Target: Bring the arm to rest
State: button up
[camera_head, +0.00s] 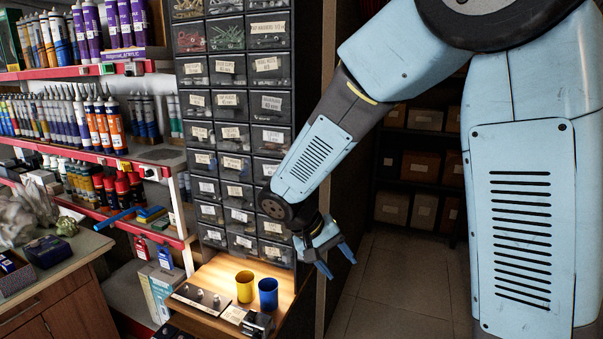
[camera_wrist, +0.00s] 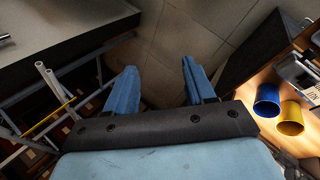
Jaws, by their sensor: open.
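My gripper (camera_head: 336,258) is at the end of my blue arm, in front of the lower right side of the drawer cabinet in the head view. Its two blue fingers are apart with nothing between them. In the wrist view my gripper (camera_wrist: 156,84) shows floor tiles between its open fingers. The gripper is apart from the lit wooden shelf and the cups on it.
A yellow cup (camera_head: 245,286) and a blue cup (camera_head: 268,294) stand on the lit wooden shelf (camera_head: 222,268) below the drawer cabinet (camera_head: 232,130). Shelves of tubes and bottles (camera_head: 103,125) stand at left. Tiled floor (camera_head: 385,280) is clear right of the gripper.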

jog(key=s+d+r+m+t+y, duration=0.2)
jog(key=s+d+r+t+y, duration=0.2)
jog(key=s+d+r, duration=1)
notch_tip(320, 180, up, 2)
jog(key=d+y, duration=0.1)
jog(key=y, duration=0.1)
jog(key=shift+d+r+t+y, duration=0.15)
jog(key=shift+d+t+y, duration=0.15)
jog(key=shift+d+y, duration=0.1)
jog(key=shift+s, duration=0.1)
dwell(0.7)
